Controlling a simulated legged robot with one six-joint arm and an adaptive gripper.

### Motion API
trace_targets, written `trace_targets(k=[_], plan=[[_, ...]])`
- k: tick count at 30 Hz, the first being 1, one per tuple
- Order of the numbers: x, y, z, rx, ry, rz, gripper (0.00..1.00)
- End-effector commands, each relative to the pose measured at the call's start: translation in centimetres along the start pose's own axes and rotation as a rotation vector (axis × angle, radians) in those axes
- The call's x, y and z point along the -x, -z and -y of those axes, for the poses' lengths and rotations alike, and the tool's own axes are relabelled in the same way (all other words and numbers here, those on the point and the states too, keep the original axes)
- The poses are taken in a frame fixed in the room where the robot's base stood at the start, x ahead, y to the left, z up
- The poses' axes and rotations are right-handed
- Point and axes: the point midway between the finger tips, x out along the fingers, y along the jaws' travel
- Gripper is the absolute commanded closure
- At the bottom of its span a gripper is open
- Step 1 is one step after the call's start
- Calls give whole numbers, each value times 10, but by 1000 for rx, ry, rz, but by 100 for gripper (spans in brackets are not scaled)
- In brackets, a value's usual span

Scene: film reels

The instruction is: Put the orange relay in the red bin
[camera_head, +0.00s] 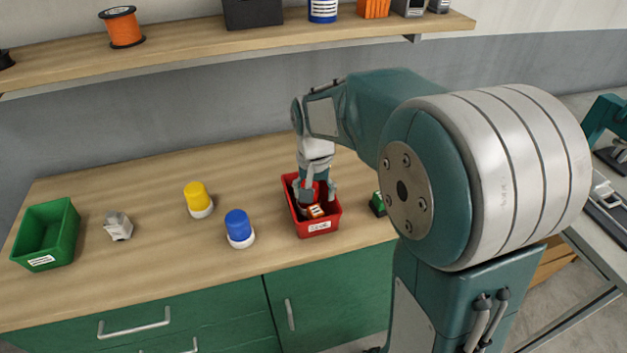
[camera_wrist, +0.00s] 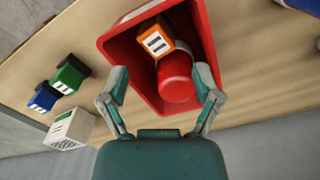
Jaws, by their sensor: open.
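The orange relay (camera_wrist: 156,40) lies inside the red bin (camera_wrist: 115,45), next to a red domed item (camera_wrist: 176,76) that is also in the bin. In the head view the relay (camera_head: 314,211) shows near the front wall of the red bin (camera_head: 319,229), which has a white label. My gripper (camera_wrist: 163,88) is open, its fingers apart on either side over the bin, with the red item between them in the picture. In the head view my gripper (camera_head: 315,190) points down into the bin. I see no contact with the relay.
A green bin (camera_head: 45,232), a grey item (camera_head: 117,226), a yellow domed item (camera_head: 198,199) and a blue one (camera_head: 239,228) stand left on the bench. A green block (camera_wrist: 70,74), a blue block (camera_wrist: 44,97) and a white block (camera_wrist: 70,128) are beside the red bin.

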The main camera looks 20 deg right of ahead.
Motion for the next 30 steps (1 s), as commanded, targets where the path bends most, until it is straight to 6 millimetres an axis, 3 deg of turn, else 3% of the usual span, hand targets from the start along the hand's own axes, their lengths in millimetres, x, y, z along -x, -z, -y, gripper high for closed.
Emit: trace_targets(k=[18,25,30], plan=[[114,0,1,0,1,-3,18],[130,-4,-1,8,4,-11,18],[139,-38,-16,72,34,-91,18]])
